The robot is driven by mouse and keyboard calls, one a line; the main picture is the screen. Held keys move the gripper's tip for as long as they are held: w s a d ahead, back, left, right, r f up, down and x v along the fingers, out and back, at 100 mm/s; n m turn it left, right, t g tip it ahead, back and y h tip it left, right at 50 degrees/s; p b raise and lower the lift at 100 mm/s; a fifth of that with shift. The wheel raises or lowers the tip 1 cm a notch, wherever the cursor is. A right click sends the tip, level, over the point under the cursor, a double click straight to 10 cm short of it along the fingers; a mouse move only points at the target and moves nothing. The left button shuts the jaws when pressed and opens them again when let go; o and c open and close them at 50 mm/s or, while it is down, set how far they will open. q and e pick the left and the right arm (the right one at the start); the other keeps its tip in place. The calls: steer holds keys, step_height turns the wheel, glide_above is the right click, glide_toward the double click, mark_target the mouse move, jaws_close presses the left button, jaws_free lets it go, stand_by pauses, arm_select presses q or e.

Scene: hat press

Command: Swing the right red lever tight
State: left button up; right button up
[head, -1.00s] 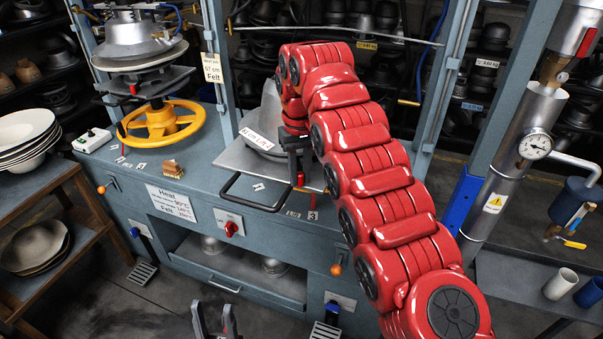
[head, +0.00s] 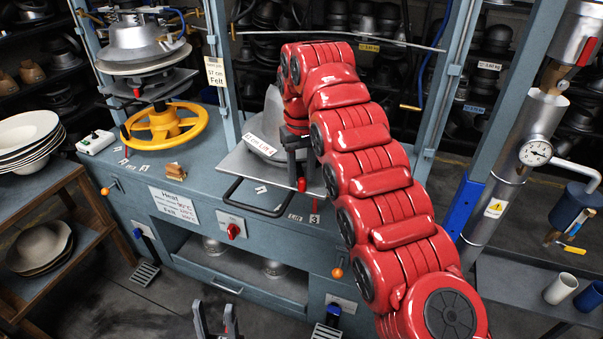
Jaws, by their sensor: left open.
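The right red lever (head: 301,184) shows as a small red piece at the right front of the right press's metal plate (head: 236,165). My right gripper (head: 299,165) points down right at this lever, its dark fingers around or just behind it. I cannot tell whether they grip it, and the red arm hides part of the area. A grey hat block (head: 273,117) with a white label stands on the plate. My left gripper (head: 217,322) is open and empty at the bottom edge, far from the lever.
A black bar handle (head: 243,203) runs along the plate's front. The left press has a yellow handwheel (head: 165,122) and a red lever (head: 137,92). A blue-grey post (head: 443,110) and a steel pipe with a gauge (head: 537,152) stand right of my arm.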

step_height(320, 180, up, 16)
steer(key=p, duration=1.4)
steer(key=shift+f, duration=0.15)
